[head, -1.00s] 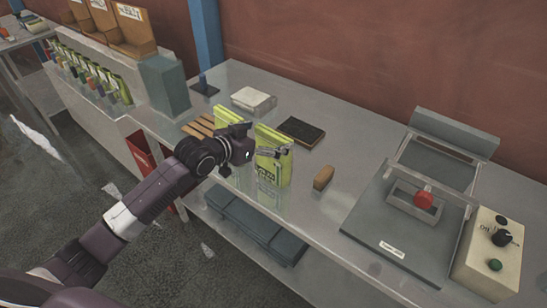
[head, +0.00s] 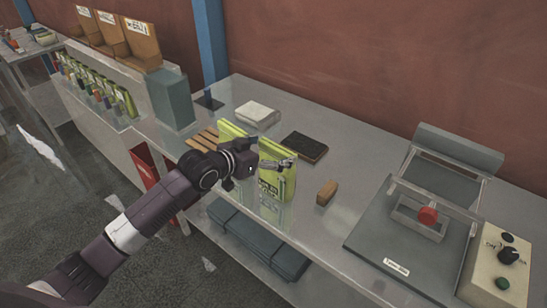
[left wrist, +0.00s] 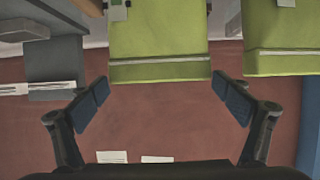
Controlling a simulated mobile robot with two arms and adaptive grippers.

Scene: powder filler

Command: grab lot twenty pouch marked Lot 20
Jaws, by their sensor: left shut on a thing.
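A lime-green pouch (head: 276,190) with dark print low on its front stands upright near the front edge of the metal bench; the print is too small to read surely. My left gripper (head: 272,162) is shut on this pouch at its upper part and hides some of it. A second green pouch (head: 230,131) stands just behind and left of it, partly hidden by my arm. In the left wrist view, my left gripper's fingers (left wrist: 161,102) sit either side of a green pouch (left wrist: 158,35), with another green pouch (left wrist: 285,35) beside it. My right gripper is not in view.
A wooden block (head: 327,192) lies right of the pouch, a dark pad (head: 305,147) behind it. A sealing press (head: 400,240) with a red knob and a control box (head: 497,265) stand at right. A rack of several small green pouches (head: 100,85) is at left.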

